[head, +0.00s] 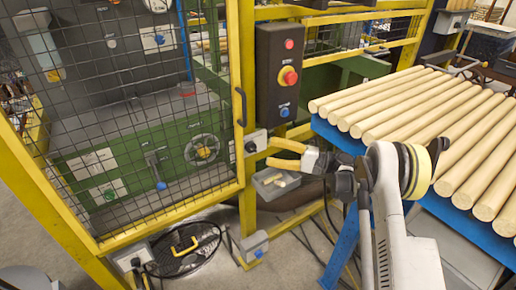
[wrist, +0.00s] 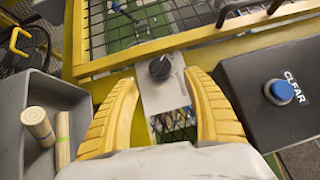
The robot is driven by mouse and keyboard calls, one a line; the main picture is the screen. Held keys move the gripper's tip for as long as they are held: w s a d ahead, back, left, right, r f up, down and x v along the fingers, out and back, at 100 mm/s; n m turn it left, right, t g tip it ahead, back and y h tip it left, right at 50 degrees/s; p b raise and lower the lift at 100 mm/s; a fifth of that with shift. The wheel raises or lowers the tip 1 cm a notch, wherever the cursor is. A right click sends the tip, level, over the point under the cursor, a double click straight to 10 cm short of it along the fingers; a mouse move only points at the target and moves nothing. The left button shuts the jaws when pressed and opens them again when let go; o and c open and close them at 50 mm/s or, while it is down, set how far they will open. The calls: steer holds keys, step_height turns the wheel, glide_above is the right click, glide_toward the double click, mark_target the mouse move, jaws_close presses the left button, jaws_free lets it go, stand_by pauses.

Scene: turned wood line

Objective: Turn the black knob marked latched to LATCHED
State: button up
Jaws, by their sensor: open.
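The black knob (wrist: 159,69) sits on a light grey plate (wrist: 166,98) on the yellow post, in the wrist view. The plate's markings are too small to read, and I cannot tell the knob's setting. In the head view the knob (head: 250,146) shows at the gate's right edge, just left of my gripper (head: 274,153). My gripper (wrist: 161,80) is open, its two yellow fingers apart on either side of the plate. The knob lies between and slightly beyond the fingertips, with no contact visible.
A black control box (head: 282,75) with a red emergency stop is above my gripper; its blue button (wrist: 279,91) is right of the fingers. A grey bin (head: 270,188) with wooden pieces sits below. Mesh gate (head: 125,110) is left, a dowel rack (head: 340,137) right.

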mark_target(255, 149)
steer(key=b+x, duration=0.2)
steer(key=x, duration=0.4)
steer(key=shift+a, duration=0.2)
steer(key=shift+r, duration=0.1)
steer(key=c, duration=1.2)
